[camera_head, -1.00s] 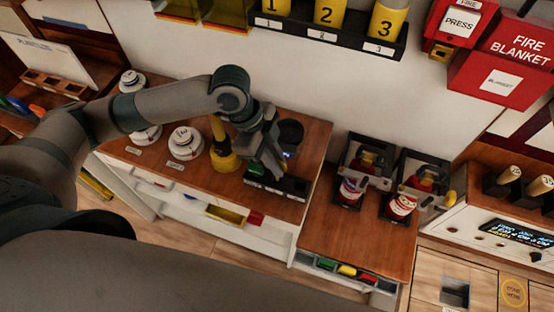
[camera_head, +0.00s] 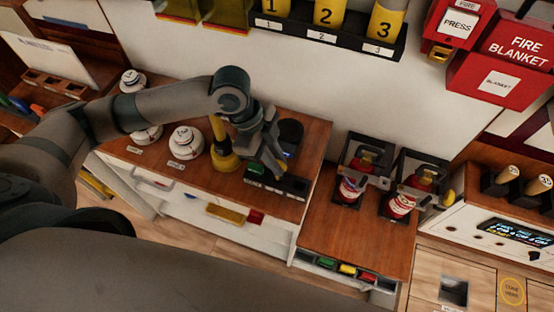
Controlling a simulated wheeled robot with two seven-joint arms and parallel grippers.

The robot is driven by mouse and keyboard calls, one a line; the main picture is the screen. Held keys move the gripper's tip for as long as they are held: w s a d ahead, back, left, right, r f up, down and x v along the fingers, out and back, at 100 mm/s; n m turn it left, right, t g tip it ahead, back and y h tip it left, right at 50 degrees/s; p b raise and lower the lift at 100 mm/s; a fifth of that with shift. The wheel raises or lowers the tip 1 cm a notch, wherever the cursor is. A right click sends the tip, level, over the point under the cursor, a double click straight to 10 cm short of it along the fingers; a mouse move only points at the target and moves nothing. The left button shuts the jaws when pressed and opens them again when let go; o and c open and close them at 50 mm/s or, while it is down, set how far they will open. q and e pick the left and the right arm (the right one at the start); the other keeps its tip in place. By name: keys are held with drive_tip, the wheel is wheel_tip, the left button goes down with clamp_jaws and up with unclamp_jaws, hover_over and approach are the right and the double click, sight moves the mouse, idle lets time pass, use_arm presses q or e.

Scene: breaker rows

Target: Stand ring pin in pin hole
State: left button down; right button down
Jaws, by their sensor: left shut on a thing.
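My left gripper (camera_head: 273,160) reaches down over a low black block (camera_head: 277,184) with compartments on the brown counter. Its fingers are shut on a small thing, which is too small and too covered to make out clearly. A green spot (camera_head: 256,169) shows at the block's left end, beside the fingers. I cannot pick out the ring pin or the pin hole with certainty. My right gripper is not in view.
A yellow-black post (camera_head: 224,152) and a dark round knob (camera_head: 291,131) stand close to the gripper. White round devices (camera_head: 186,142) stand to the left. Red-and-white bottles (camera_head: 399,204) stand in black holders on the right counter (camera_head: 345,242).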

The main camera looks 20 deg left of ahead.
use_arm(q)
drive_tip(key=shift+p, duration=0.6)
idle(0.7)
drive_tip(key=shift+f, duration=0.6)
idle(0.4)
drive_tip(key=shift+f+b, duration=0.3)
drive_tip(key=shift+f, duration=0.55)
drive_tip(key=c, duration=1.7)
unclamp_jaws()
drive_tip(key=shift+o, duration=0.2)
drive_tip(key=shift+r, duration=0.1)
drive_tip(key=b+v, duration=0.4)
drive_tip(key=v, duration=1.3)
drive_tip(key=shift+s+r, duration=0.1)
